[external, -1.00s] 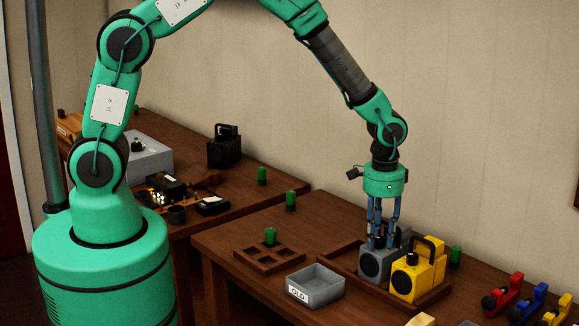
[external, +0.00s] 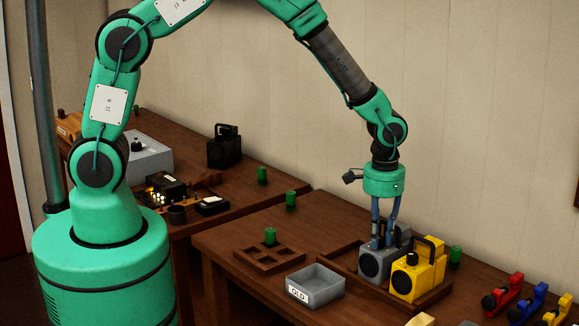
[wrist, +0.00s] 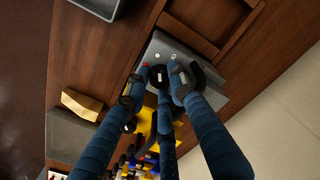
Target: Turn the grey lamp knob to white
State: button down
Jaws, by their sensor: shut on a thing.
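The grey lamp (external: 374,266) stands in the wooden tray beside the yellow lamp (external: 411,281). My gripper (external: 381,243) points straight down onto its top and is shut on the lamp's knob. In the wrist view my blue fingers (wrist: 158,88) close around the dark knob (wrist: 158,74), which shows a small pale mark. Red and white dots show on the grey lamp's top (wrist: 170,48) beside the knob. The fingers partly hide the knob, so I cannot tell which dot its mark points to.
The yellow lamp's handle stands close on the right. A green cylinder (external: 455,257) stands behind the yellow lamp.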

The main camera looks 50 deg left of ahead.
jog(key=c, duration=1.8)
grip_release()
jog(key=shift+o, duration=0.2)
jog(key=shift+r, duration=0.15)
notch_tip(320, 180, up, 12)
